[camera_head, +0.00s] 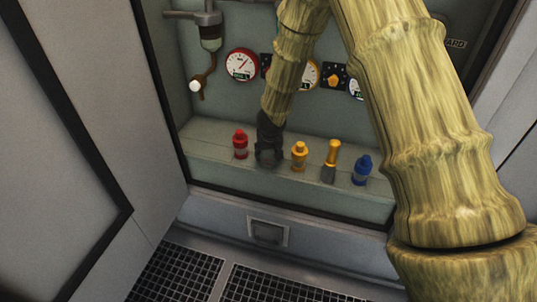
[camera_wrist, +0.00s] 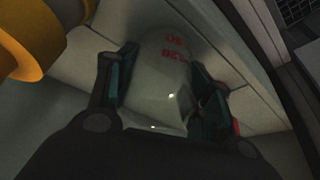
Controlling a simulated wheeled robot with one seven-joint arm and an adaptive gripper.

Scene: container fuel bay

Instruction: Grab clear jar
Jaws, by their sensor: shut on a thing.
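The clear jar (camera_wrist: 160,75) is a pale, see-through vessel with red lettering, between the two fingers of my gripper (camera_wrist: 165,92) in the wrist view. The fingers are shut on its sides. In the head view my gripper (camera_head: 268,152) is dark and points down at the shelf, between the red jar and the yellow jar. It hides the clear jar there. I cannot tell whether the jar touches the shelf.
On the shelf (camera_head: 215,148) stand a red jar (camera_head: 240,145) to the left, and a yellow jar (camera_head: 299,156), a gold-topped dark bottle (camera_head: 331,161) and a blue jar (camera_head: 362,169) to the right. Gauges (camera_head: 242,65) and a tap (camera_head: 209,32) are on the back wall.

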